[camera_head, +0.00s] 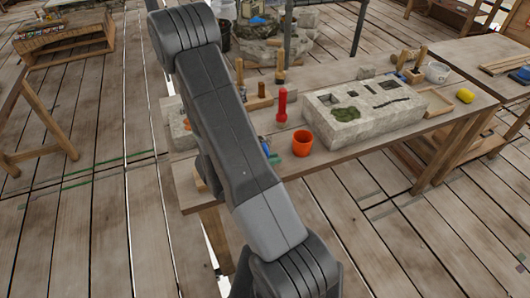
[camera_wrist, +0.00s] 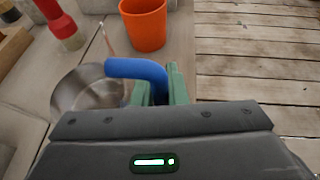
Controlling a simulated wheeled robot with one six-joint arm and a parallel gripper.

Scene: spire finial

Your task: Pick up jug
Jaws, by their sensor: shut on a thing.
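The jug, a round shiny metal vessel (camera_wrist: 88,92) with a thick curved blue handle, lies at the left of the wrist view, partly hidden by my gripper's body. My gripper (camera_wrist: 160,86) has green fingers on either side of the blue handle and is shut on it. In the head view my gripper (camera_head: 272,158) is mostly behind my arm, just left of the orange cup, with a bit of blue showing beside it. The metal body of the jug is hidden there. I cannot tell whether the jug touches the table.
An orange cup (camera_head: 302,143) stands close to the right of my gripper, with a red tool (camera_head: 282,106) behind it. A carved stone block (camera_head: 362,112) fills the middle of the workbench (camera_head: 440,133). A yellow object (camera_head: 466,95) and a white bowl (camera_head: 437,72) are farther right.

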